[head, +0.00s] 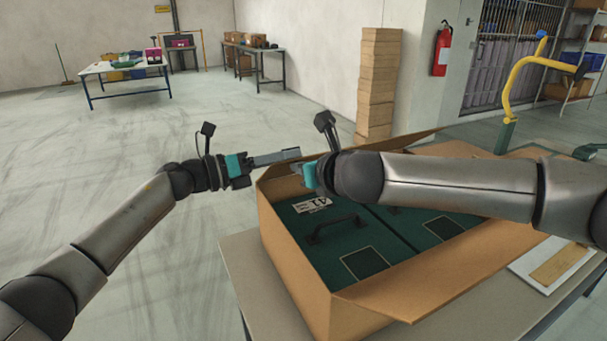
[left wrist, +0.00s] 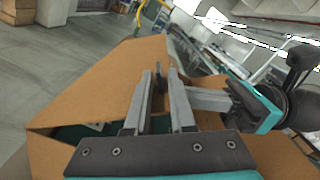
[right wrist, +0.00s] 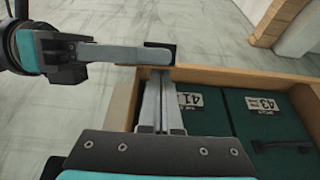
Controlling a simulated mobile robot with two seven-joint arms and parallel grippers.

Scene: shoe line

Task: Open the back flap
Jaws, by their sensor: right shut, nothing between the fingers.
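The open cardboard box (head: 300,262) stands on a table and holds dark green lidded cases. A cardboard panel, apparently the back flap (head: 414,137), slants up behind my right forearm, which hides much of it. In the left wrist view a broad cardboard panel (left wrist: 108,88) rises beside my left gripper (left wrist: 160,76); the fingers are apart, with a dark piece showing between them. My left gripper (head: 296,154) is over the box's far left corner. My right gripper (right wrist: 160,76) is shut and empty, over the far edge, close to the left fingers; whether they touch cannot be told.
The near flap (head: 410,290) is folded outward over the table (head: 243,270). A white tray with a brown piece (head: 540,262) lies at the right. A carton stack (head: 379,85) stands behind the box. Open floor lies to the left.

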